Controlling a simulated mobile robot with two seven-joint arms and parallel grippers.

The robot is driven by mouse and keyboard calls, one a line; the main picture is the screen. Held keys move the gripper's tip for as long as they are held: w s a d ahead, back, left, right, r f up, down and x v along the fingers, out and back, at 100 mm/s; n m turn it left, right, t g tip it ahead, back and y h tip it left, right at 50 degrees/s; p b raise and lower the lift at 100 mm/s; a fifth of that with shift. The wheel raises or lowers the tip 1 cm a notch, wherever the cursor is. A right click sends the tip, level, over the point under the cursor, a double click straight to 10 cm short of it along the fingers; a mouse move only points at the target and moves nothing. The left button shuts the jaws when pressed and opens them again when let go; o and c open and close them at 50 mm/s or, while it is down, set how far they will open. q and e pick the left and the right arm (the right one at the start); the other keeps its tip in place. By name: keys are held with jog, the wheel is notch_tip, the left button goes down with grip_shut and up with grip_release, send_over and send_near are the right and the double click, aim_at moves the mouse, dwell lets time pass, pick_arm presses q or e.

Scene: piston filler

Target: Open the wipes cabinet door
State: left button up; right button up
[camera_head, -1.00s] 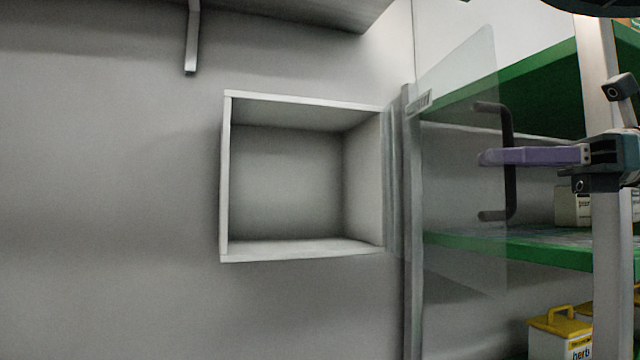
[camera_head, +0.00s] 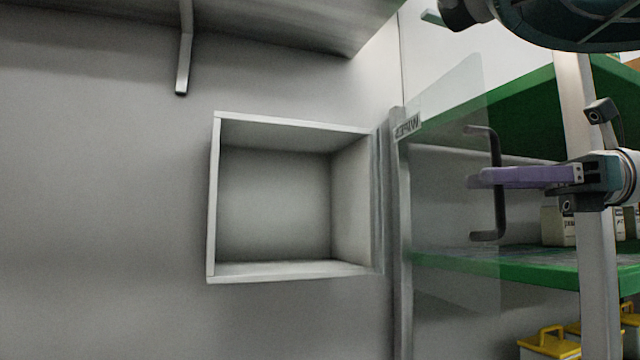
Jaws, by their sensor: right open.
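The wipes cabinet (camera_head: 211,200) is a white open-fronted box on the grey wall, and its inside looks empty. Its clear door (camera_head: 450,110) stands swung wide open to the right, with a mirrored WIPES label near the hinge side. A dark bar handle (camera_head: 499,215) is on the door. My right gripper (camera_head: 474,179) is open, with its purple fingers level with the middle of the handle and overlapping it in the picture. I cannot tell whether they touch it. My left gripper is not in view.
Behind the door is a green shelf unit (camera_head: 540,268) with a grey post (camera_head: 597,270). Boxes (camera_head: 557,226) stand on its shelf, and yellow-lidded containers (camera_head: 550,343) are below. A bracketed shelf (camera_head: 290,22) hangs above the cabinet. The space before the cabinet is clear.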

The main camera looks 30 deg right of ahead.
aim_at(494, 133)
notch_tip(494, 133, up, 8)
jog(key=shift+f, duration=0.1)
notch_tip(494, 133, up, 12)
jog(key=p, duration=0.7)
jog(key=shift+p, duration=0.35)
